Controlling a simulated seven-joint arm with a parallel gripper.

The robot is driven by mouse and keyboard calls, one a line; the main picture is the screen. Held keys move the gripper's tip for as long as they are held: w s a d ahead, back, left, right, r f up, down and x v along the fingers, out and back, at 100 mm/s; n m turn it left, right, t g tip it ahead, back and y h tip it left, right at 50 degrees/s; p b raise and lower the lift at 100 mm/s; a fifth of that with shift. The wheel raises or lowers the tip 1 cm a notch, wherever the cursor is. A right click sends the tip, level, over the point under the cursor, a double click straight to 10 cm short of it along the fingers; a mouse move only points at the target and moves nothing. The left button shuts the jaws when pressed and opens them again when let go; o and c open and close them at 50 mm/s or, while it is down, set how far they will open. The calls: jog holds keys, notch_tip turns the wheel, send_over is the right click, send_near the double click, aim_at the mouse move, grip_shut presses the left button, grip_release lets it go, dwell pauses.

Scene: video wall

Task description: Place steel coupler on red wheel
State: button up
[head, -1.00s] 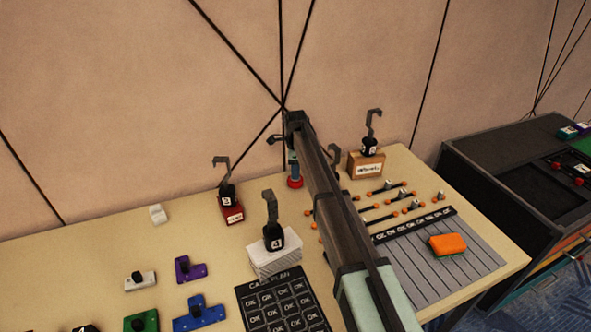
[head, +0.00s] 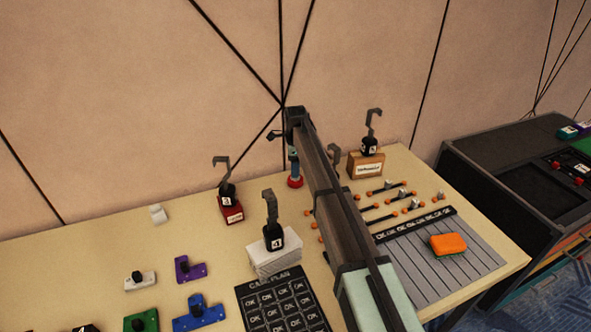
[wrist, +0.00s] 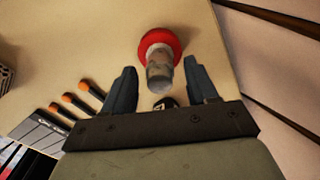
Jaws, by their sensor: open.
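The red wheel (head: 296,183) lies on the table near the wall, left of my arm. In the wrist view the red wheel (wrist: 150,40) shows as a disc. The steel coupler (wrist: 160,72), a grey cylinder, appears to stand on the wheel, its near end toward the camera. My gripper (wrist: 163,80) is open, with one dark finger on each side of the coupler and visible gaps between. In the head view my gripper (head: 293,158) is above the wheel, mostly hidden by my arm; the coupler is hard to make out there.
Hooked weights stand on a red block (head: 232,213), a white stack (head: 275,258) and a wooden box (head: 366,166). Orange-ended rods (head: 385,212) and an orange sponge (head: 448,244) lie right of my arm. Purple (head: 190,269) and blue (head: 197,317) pieces lie front left.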

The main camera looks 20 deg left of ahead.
notch_tip(320, 180, up, 11)
jog(key=shift+f, duration=0.2)
